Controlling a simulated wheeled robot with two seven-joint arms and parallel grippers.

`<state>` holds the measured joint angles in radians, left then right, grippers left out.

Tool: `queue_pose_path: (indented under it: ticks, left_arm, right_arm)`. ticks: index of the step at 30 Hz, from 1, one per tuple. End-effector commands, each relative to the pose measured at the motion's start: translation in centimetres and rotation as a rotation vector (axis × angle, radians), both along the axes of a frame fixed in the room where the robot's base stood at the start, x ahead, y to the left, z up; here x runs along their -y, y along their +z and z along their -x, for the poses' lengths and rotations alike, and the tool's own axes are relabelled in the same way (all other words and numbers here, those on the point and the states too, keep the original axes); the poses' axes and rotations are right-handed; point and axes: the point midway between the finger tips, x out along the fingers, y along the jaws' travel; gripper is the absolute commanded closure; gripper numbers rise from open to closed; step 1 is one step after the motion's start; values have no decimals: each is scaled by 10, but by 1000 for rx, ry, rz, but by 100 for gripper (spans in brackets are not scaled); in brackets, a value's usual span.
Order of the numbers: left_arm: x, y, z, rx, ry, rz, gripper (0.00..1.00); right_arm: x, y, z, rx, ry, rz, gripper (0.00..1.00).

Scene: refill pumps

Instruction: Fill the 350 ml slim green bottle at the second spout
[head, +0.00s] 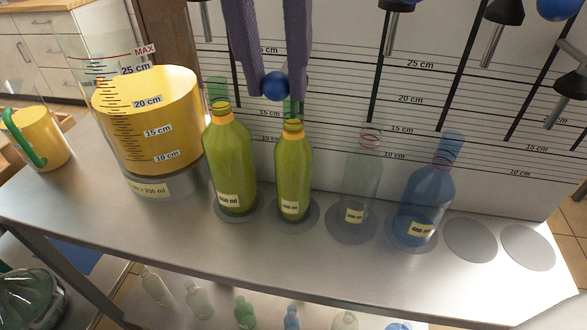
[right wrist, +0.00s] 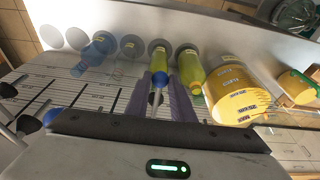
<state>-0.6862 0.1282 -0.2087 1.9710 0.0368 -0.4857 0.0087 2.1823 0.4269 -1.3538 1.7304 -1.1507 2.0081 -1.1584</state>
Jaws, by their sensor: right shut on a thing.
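The slim green bottle (head: 293,170) stands upright on a grey disc under the second spout place, its label too small to read surely. Yellow-green liquid shows in it up to about the orange neck band. In the right wrist view the bottle (right wrist: 160,60) is just beyond the fingertips. My right gripper (head: 272,84) comes down from above with its two purple fingers shut on a blue knob (head: 275,86), just above the bottle's mouth in the picture. The second spout is hidden behind the fingers. My left gripper is not in view.
A larger green bottle (head: 229,165), also filled, stands left of it. A clear bottle (head: 361,180) and a blue bottle (head: 426,195) stand right, then two empty discs (head: 470,240). A big yellow measuring vessel (head: 150,120) and yellow jug (head: 38,138) stand left. More spouts (head: 397,22) hang overhead.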

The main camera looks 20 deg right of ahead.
Motion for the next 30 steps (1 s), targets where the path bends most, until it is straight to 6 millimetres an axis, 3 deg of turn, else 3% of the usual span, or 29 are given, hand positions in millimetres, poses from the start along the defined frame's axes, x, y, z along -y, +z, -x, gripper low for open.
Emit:
queue_pose_path:
  ticks: [3,13,27,28,30]
  left_arm:
    - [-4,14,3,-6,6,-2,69]
    - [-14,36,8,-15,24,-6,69]
    - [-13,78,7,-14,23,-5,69]
    - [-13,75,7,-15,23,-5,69]
    - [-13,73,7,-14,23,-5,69]
  right_arm:
    - [0,20,0,3,-1,-1,93]
    - [0,53,-1,4,0,0,93]
    - [0,95,-1,5,-2,-1,93]
    - [0,91,-1,4,-2,-1,75]
    - [0,89,-1,4,-1,0,63]
